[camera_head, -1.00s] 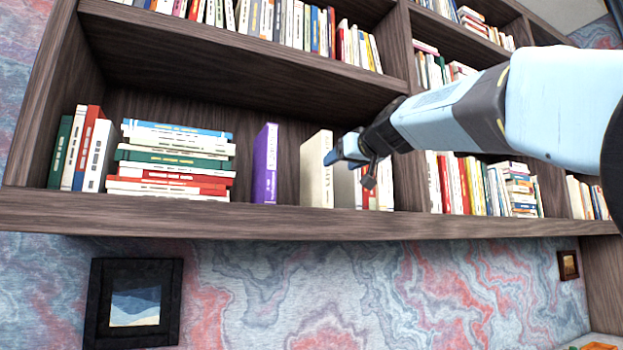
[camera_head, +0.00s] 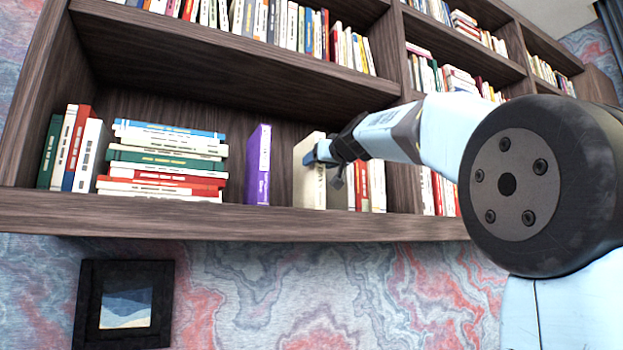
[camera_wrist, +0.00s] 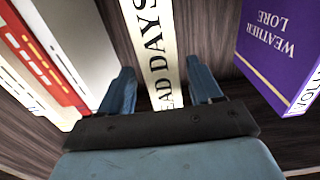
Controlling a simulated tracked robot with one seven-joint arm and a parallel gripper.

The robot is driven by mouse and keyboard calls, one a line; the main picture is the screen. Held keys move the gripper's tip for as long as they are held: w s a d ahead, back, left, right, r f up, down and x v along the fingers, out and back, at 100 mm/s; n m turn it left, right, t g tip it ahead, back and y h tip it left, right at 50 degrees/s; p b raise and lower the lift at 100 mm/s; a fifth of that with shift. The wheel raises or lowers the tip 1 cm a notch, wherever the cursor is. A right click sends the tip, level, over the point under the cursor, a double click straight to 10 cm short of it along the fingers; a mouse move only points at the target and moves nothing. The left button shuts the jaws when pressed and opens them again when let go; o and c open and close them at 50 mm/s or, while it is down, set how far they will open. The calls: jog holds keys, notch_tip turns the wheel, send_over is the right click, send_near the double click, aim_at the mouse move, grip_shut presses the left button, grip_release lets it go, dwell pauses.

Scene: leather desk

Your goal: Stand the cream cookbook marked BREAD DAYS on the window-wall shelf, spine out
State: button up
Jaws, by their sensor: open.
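The cream cookbook (camera_head: 306,172) stands upright on the window-wall shelf (camera_head: 130,214), in the bay with the purple book. In the wrist view its cream spine (camera_wrist: 152,30) faces out at me, with the black letters "AD DAYS" readable and the rest cut off or hidden. My gripper (camera_head: 314,154) is at the front of the book. In the wrist view my gripper (camera_wrist: 161,84) is open, with one blue finger on each side of the spine. A gap shows beside each finger, so I see no grip on the book.
A purple book marked WEATHER LORE (camera_wrist: 275,45) stands left of the cream book in the head view (camera_head: 258,165), with bare shelf between. Red and white books (camera_head: 375,185) stand close on the other side. A stack of books (camera_head: 165,160) lies farther left.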

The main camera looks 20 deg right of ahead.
jog(key=w, duration=0.1)
jog(key=w+a, duration=0.1)
jog(key=w, duration=0.2)
jog(key=shift+w+a+f, duration=0.15)
jog(key=shift+w+f, duration=0.2)
jog(key=shift+w, duration=0.05)
grip_shut()
jog(key=shift+s+r, duration=0.1)
